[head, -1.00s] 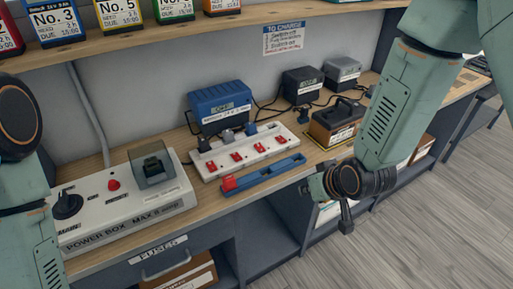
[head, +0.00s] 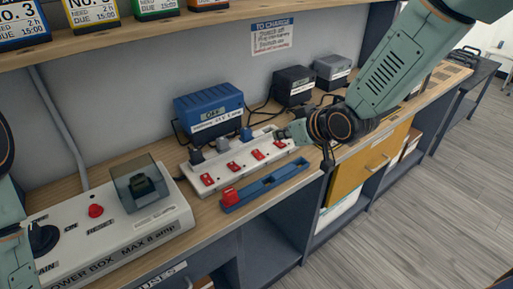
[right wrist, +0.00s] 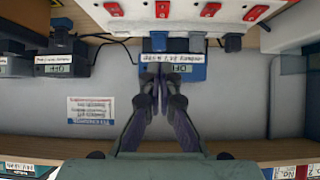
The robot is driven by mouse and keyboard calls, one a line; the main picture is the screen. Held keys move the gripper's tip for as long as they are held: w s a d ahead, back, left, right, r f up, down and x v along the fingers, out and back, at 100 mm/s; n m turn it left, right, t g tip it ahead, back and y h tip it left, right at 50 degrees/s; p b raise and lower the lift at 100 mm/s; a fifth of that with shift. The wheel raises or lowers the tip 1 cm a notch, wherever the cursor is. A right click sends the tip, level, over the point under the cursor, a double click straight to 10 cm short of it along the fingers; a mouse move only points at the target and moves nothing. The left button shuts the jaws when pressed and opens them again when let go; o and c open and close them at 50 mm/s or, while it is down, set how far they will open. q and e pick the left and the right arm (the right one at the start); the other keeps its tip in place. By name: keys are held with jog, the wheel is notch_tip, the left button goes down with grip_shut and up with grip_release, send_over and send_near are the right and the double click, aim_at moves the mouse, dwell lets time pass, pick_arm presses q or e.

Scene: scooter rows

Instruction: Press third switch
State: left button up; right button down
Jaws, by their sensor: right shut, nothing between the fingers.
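A white power strip (head: 222,178) with a row of several red rocker switches lies on the wooden bench. Counting from the left in the head view, the third switch (head: 258,155) shows clear of my gripper; the rightmost (head: 281,144) is just beside it. My right gripper (head: 287,134) is at the strip's right end, fingers shut and empty. In the right wrist view the strip is along the top edge, with the switches (right wrist: 161,9) apart from the shut fingertips (right wrist: 155,78). Contact with the strip cannot be told. My left gripper is out of view.
Plugs sit along the strip's back edge. A blue tray (head: 265,188) with a red block (head: 230,196) lies in front. A power box (head: 110,235) stands left; a shelf (head: 130,45) is above.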

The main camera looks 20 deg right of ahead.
jog(key=a, duration=0.1)
jog(key=b, duration=0.1)
send_over(259, 157)
jog(key=f, duration=0.6)
jog(key=shift+s+d+f, duration=0.1)
jog(key=shift+d+f, duration=0.15)
jog(key=shift+d, duration=0.05)
jog(key=shift+a+f+b, duration=0.2)
jog(key=shift+f+b, duration=0.25)
jog(key=shift+f, duration=1.25)
jog(key=shift+w+f, duration=0.2)
jog(key=shift+w, duration=0.05)
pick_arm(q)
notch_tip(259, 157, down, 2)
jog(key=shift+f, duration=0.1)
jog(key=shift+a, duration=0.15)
pick_arm(e)
jog(key=shift+s+r, duration=0.1)
